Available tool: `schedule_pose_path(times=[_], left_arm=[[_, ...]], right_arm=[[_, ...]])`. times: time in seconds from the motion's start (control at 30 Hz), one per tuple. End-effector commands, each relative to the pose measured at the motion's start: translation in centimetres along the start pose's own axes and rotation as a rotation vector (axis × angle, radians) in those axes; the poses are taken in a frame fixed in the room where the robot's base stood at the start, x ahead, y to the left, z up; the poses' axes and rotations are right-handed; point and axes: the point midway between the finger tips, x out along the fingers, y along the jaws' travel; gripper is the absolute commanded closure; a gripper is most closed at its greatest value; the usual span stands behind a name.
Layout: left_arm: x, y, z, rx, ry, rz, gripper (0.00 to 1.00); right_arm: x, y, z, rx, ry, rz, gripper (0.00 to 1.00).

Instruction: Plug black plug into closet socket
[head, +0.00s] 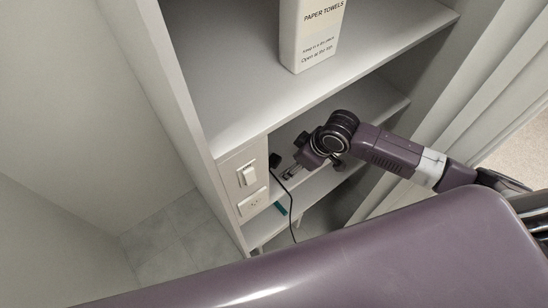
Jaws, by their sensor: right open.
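The black plug (275,160) shows as a small dark shape beside the right edge of the switch panel, inside the closet. Its thin black cord (291,205) hangs down past the lower shelf. The closet socket (253,203) is a white outlet on the panel at the closet's left side, below a light switch (247,175). My right gripper (288,173) reaches into the closet from the right. It is open, with its fingertips just right of the plug and cord. Whether they touch is too small to tell. My left gripper is out of view.
A white paper towels box (312,35) stands on the upper shelf (235,85). A small teal thing (280,208) lies at the lower shelf. The closet's side post (172,75) stands left of the panel. My purple body fills the lower foreground.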

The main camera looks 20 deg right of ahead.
Motion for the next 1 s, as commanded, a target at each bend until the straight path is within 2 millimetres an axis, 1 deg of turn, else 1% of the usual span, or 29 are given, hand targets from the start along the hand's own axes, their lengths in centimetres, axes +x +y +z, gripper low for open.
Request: schedule_pose_path(times=[0.03, 0.13, 0.43, 0.5, 0.57, 0.7, 0.83, 0.9, 1.0], left_arm=[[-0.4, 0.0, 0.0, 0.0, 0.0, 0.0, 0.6], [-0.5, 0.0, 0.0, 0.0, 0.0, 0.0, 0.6], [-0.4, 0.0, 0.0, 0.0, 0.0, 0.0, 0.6], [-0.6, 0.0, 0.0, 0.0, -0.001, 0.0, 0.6], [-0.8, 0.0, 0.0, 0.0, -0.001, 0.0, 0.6], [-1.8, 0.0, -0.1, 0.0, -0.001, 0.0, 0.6], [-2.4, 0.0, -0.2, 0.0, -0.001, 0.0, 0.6], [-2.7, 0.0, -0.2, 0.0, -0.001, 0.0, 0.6], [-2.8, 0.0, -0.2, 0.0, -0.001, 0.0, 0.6]], right_arm=[[0.1, 0.0, -0.7, 0.001, 0.001, -0.001, 0.49], [0.4, 0.0, -1.2, 0.001, -0.002, 0.0, 0.49], [0.6, 0.0, -1.3, 0.0, -0.002, 0.0, 0.49], [0.6, 0.0, -1.6, 0.0, -0.001, 0.0, 0.49], [0.7, 0.0, -2.2, 0.001, 0.0, 0.0, 0.49], [1.5, -0.1, -4.5, 0.0, 0.0, -0.001, 0.49], [2.4, -0.1, -6.1, 0.0, -0.002, -0.001, 0.49], [3.0, 0.0, -5.7, 0.001, -0.005, 0.0, 0.49], [3.5, -0.1, -5.7, -0.001, -0.002, 0.0, 0.49]])
